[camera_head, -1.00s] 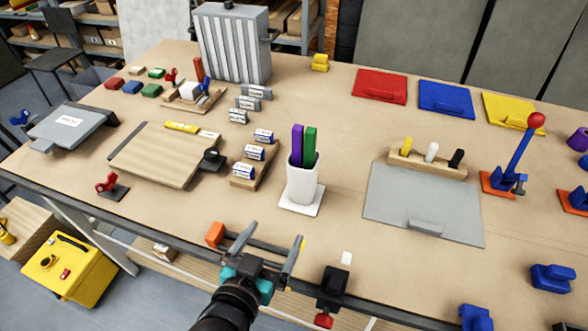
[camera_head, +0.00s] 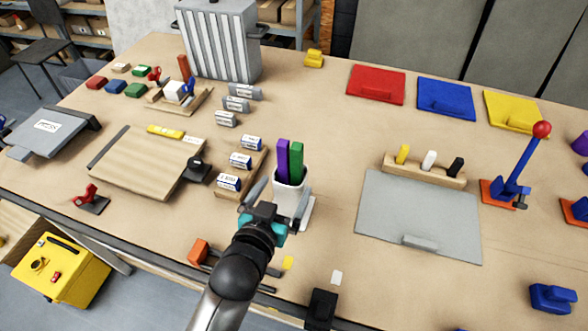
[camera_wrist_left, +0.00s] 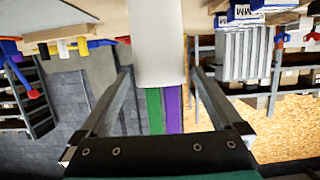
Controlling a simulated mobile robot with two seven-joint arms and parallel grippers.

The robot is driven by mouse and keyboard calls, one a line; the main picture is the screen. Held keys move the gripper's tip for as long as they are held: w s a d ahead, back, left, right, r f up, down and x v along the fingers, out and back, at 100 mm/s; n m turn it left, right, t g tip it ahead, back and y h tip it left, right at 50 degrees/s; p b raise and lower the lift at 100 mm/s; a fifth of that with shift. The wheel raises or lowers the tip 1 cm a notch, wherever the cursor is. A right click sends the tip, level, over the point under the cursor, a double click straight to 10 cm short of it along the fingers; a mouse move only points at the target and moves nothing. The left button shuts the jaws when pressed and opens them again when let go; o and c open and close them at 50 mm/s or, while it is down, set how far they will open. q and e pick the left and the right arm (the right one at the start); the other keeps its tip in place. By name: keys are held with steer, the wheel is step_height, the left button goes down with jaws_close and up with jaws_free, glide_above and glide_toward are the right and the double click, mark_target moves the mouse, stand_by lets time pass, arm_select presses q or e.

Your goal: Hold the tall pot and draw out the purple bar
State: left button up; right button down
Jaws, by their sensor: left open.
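In the left wrist view the picture is inverted: the pot (camera_wrist_left: 156,45) lies between the spread fingers, and the purple bar (camera_wrist_left: 173,108) points down. Contact cannot be told. My right gripper is not in view.
Left of the pot is a wooden rack (camera_head: 245,180) with labelled blocks. On the right lie a grey panel (camera_head: 420,215) and a wooden holder (camera_head: 425,170) with yellow, white and black pegs.

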arm_select(q)
steer(key=x, duration=0.8)
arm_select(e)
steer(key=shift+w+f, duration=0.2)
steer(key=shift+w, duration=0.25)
